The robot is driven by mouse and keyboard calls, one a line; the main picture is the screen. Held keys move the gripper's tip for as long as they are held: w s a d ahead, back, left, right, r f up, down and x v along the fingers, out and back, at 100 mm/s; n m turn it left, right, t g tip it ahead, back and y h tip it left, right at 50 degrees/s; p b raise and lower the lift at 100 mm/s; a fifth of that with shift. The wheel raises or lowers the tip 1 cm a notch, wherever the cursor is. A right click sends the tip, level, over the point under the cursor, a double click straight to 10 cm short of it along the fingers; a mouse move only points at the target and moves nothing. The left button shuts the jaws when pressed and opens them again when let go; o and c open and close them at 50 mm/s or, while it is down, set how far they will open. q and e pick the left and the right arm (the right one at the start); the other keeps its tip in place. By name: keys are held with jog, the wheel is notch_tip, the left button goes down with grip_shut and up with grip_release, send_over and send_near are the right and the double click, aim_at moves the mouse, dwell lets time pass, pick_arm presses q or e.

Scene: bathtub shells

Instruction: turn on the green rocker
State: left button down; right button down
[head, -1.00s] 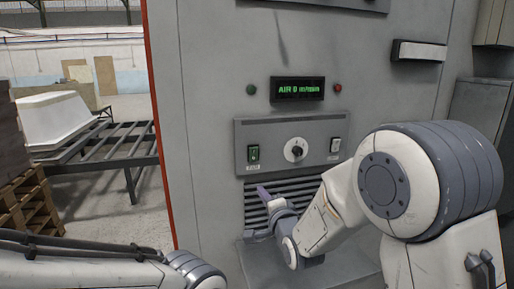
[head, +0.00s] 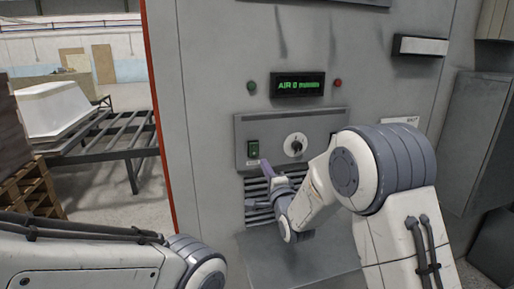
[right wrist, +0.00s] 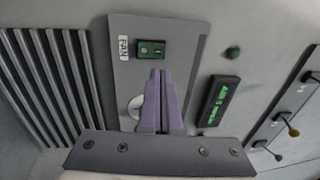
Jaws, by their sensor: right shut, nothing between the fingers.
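The green rocker (head: 253,149) sits at the left end of the grey control panel (head: 290,122). In the right wrist view the rocker (right wrist: 151,48) is beside a FAN label (right wrist: 123,47). My right gripper (head: 264,163) is shut and empty, its purple fingertips just below and slightly right of the rocker. In the right wrist view the shut fingers (right wrist: 158,76) point at the rocker, their tips close to its near edge; I cannot tell whether they touch. The display (head: 298,85) reads AIR 0. My left arm shows at lower left, its gripper out of view.
A round dial (head: 295,146) is right of the rocker, partly behind the fingers in the wrist view. Vent slats (head: 258,189) lie below the panel. A green lamp (head: 252,87) and a red lamp (head: 338,83) flank the display. A white tub (head: 52,110) rests on a roller frame at left.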

aim_at(254, 146)
jog(key=p+x, duration=0.3)
jog(key=x, duration=0.5)
jog(key=shift+w+a+r, duration=0.15)
jog(key=shift+w+r, duration=0.05)
jog(key=shift+w, duration=0.15)
jog(key=shift+w+a+f+p, duration=0.1)
jog(key=shift+w+p, duration=0.25)
jog(key=shift+w, duration=0.05)
